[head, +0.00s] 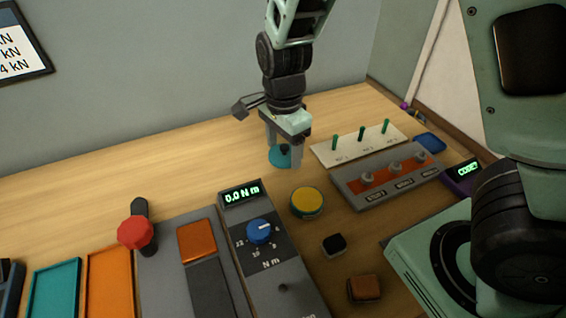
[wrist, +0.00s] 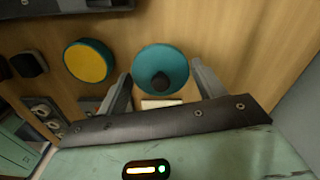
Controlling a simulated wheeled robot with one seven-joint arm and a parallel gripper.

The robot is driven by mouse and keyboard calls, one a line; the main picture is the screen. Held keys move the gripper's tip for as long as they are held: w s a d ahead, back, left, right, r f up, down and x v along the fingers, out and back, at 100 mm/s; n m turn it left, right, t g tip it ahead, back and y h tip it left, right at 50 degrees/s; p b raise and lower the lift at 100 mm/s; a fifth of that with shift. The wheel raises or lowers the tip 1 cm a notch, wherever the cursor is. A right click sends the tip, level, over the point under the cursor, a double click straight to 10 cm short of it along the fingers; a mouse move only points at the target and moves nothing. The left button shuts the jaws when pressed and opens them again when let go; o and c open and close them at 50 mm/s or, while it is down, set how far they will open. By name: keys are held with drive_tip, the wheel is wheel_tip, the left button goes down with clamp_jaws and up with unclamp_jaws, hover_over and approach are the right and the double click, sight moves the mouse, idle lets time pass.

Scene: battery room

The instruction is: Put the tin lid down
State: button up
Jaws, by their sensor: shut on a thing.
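The tin lid is a teal disc with a dark round knob (wrist: 160,72), lying between my fingers in the wrist view. In the head view the lid (head: 279,157) shows partly behind my fingertips. My gripper (head: 285,157) points down over the back middle of the wooden table and is shut on the lid. I cannot tell whether the lid touches the table. A round teal tin with a yellow top face (head: 307,202) stands nearer and to the right of the lid; in the wrist view this tin (wrist: 89,61) is left of the lid, apart from it.
A white board with green pegs (head: 345,149) and a grey switch panel (head: 385,181) are to the right. A torque meter (head: 262,258), black block (head: 334,244) and brown block (head: 365,289) are nearer. Bare wood (head: 130,180) lies to the left.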

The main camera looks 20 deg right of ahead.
sight(283, 154)
drive_tip(key=shift+f+b, duration=0.3)
drive_tip(key=shift+f, duration=1.85)
drive_tip(key=shift+f, duration=0.15)
drive_tip(key=o, duration=0.9)
drive_tip(key=shift+o, duration=0.2)
